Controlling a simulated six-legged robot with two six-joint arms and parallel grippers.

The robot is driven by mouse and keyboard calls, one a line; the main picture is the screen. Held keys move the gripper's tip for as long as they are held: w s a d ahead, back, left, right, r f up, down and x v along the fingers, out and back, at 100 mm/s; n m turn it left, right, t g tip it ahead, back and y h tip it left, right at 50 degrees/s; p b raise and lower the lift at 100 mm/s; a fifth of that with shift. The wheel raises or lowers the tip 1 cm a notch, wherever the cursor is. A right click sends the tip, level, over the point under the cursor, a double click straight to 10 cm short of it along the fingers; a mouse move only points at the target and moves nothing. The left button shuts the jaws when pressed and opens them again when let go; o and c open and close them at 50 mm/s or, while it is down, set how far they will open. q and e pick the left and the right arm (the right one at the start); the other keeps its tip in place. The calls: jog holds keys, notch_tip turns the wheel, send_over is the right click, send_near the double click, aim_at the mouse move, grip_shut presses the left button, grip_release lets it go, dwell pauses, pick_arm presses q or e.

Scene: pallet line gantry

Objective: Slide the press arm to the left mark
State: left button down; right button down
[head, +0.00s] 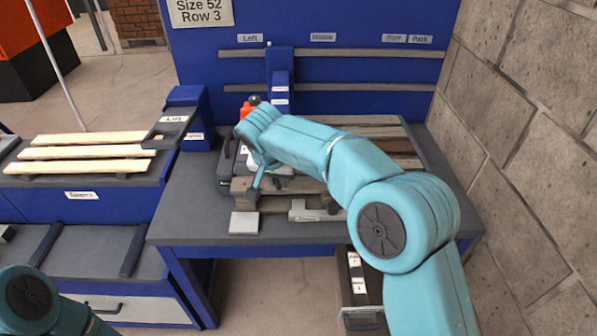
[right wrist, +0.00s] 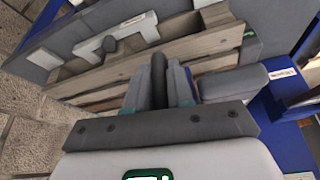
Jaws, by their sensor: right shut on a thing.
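The press arm is a blue upright carriage (head: 281,68) on two grey rails, with small white labels on its front. It stands right of the "Left" mark (head: 250,38) and left of the "Middle" mark (head: 323,37). My right gripper (head: 262,181) is low in front of it, largely hidden by my own forearm. In the right wrist view its fingers (right wrist: 160,78) are shut on a dark upright rounded piece (right wrist: 159,68); I cannot tell whether it belongs to the press arm. My left arm shows only at the bottom left corner, its jaws unclear.
A wooden pallet (head: 385,131) lies on the grey bench (head: 190,210) under the rails. A red object (head: 245,109) shows behind my right forearm. Slats (head: 85,152) lie at the left. A stone wall (head: 535,130) bounds the right. An open drawer (head: 362,318) sticks out below.

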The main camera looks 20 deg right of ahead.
jog(key=shift+w+a+r+p, duration=0.1)
jog(key=shift+w+a+p, duration=0.15)
jog(key=shift+a, duration=0.75)
jog(key=shift+w+a+p, duration=0.2)
jog(key=shift+w+a, duration=0.05)
jog(key=shift+a, duration=0.75)
jog(key=c, duration=1.1)
grip_release()
jog(key=shift+a, duration=0.2)
jog(key=v, duration=1.6)
jog(key=shift+s+a, duration=0.1)
